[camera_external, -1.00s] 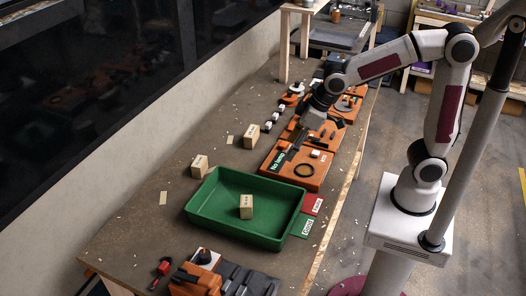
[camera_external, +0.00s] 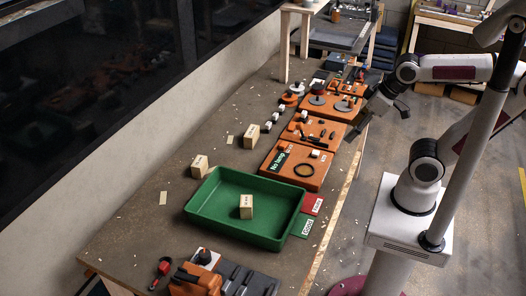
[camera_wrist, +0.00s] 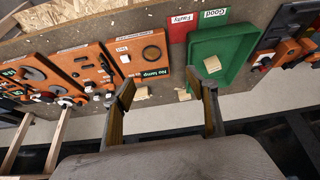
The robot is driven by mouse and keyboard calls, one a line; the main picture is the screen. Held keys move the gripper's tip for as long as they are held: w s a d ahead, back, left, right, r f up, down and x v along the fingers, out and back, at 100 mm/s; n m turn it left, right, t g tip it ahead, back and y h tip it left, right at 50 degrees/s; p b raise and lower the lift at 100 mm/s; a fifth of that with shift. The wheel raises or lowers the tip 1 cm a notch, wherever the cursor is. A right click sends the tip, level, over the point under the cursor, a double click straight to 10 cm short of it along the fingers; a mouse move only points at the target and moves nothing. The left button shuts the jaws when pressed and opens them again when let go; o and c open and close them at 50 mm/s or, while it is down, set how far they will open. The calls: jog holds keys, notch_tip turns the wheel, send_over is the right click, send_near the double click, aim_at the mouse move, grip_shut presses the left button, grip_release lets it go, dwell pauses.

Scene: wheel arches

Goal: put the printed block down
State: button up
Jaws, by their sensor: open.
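Wooden blocks with dark print on their faces are the printed blocks in view, and I cannot tell which one the task means. One block (camera_external: 246,206) sits upright inside the green tray (camera_external: 195,205), touching its floor. Another block (camera_external: 199,166) stands on the table beyond the tray's left corner, and a third block (camera_external: 251,136) stands farther back. My gripper (camera_external: 373,124) is open and empty, raised near the table's right edge and apart from every block. In the wrist view its two fingers (camera_wrist: 161,84) are spread, with nothing between them; the tray block (camera_wrist: 212,64) shows beyond the right finger.
Orange panels (camera_external: 270,170) with knobs, a black ring and a "No lamp" display line the table's right side. Red "Faulty" (camera_wrist: 181,28) and green "Good" (camera_wrist: 214,17) labels adjoin the tray. Small white cubes (camera_external: 268,126) lie behind. Dark-and-orange devices (camera_external: 235,278) stand at the front.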

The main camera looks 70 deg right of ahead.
jog(key=shift+s+d+f, duration=0.15)
jog(key=shift+s+d, duration=0.1)
jog(key=shift+s, duration=0.5)
jog(key=shift+s+d+f, duration=0.1)
jog(key=shift+s+d, duration=0.15)
jog(key=shift+s, duration=0.45)
dwell(0.3)
